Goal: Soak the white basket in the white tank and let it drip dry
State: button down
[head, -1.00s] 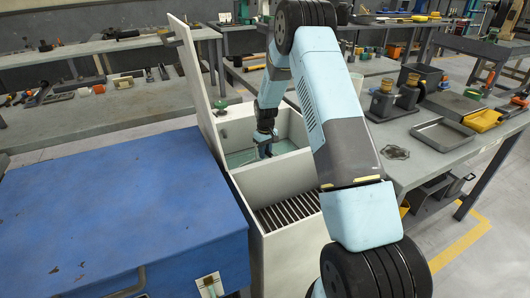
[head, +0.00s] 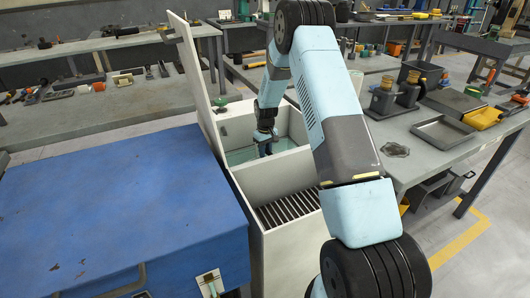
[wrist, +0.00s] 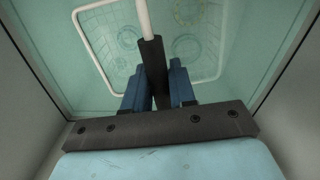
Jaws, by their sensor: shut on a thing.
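The white tank (head: 277,220) stands between the blue chest and the right bench, its lid raised at the left. Its far compartment holds greenish liquid (head: 240,157). My gripper (head: 266,150) reaches down into that compartment. In the wrist view my gripper (wrist: 160,92) is shut on the dark grip of the white basket's handle. The white basket (wrist: 82,45) shows below as a white rim with mesh and several round parts inside, and it looks to be under the liquid. Whether it touches the tank floor I cannot tell. The near compartment has a slatted drain rack (head: 290,209).
A blue chest (head: 115,215) stands close at the left of the tank. The raised lid (head: 196,75) rises beside my arm. The drain rack is clear.

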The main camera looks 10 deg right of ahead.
jog(key=shift+r, duration=0.15)
dwell(2.7)
notch_tip(320, 180, up, 12)
dwell(1.3)
dwell(3.3)
